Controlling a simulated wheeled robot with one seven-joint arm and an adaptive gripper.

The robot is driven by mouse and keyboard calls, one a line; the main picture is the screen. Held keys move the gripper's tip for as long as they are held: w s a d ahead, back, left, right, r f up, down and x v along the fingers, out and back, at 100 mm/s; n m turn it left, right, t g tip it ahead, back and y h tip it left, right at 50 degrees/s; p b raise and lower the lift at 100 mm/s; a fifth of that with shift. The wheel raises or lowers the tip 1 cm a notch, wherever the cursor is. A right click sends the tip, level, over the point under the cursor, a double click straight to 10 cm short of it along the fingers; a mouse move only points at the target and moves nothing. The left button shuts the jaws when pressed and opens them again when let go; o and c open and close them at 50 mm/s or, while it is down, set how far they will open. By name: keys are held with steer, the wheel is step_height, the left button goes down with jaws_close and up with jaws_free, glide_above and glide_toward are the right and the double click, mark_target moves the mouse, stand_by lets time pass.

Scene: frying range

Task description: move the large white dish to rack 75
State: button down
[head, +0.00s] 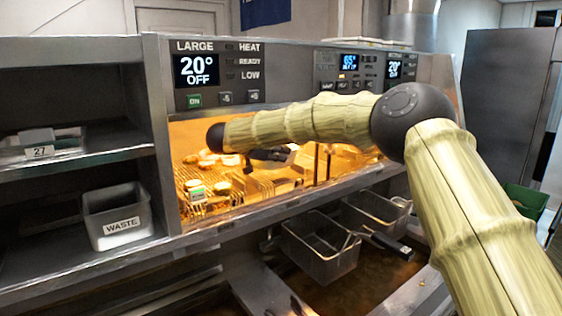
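I cannot make out a large white dish for certain in the head view. No label reading 75 is legible. The upper left shelf bears a tag that reads 27 (40,152), with a pale grey item (38,137) behind it. My arm reaches from the lower right across the front of the lit heated bay (185,225). A dark part that looks like my gripper (270,155) shows under the forearm at the bay opening. The forearm partly hides it, so I cannot tell whether it is open or holds anything.
A metal bin marked WASTE (117,215) stands on the lower left shelf. Fryer baskets (322,248) hang below the bay's ledge. Small food pieces (208,160) lie in the bay. A flat pale thing (365,43) lies on top of the unit.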

steer(key=shift+f+p, duration=0.95)
steer(key=shift+f, duration=0.7)
steer(key=shift+f, duration=0.1)
steer(key=c, duration=1.6)
jaws_free()
steer(key=shift+f, duration=0.1)
steer(key=shift+c, duration=0.2)
steer(key=shift+r, duration=0.2)
steer(key=b+v, duration=0.3)
steer(key=v, duration=0.3)
steer(key=shift+s+a, duration=0.1)
steer(key=shift+s+a+r, duration=0.25)
steer(key=shift+s+a, duration=0.1)
steer(key=shift+a, duration=0.05)
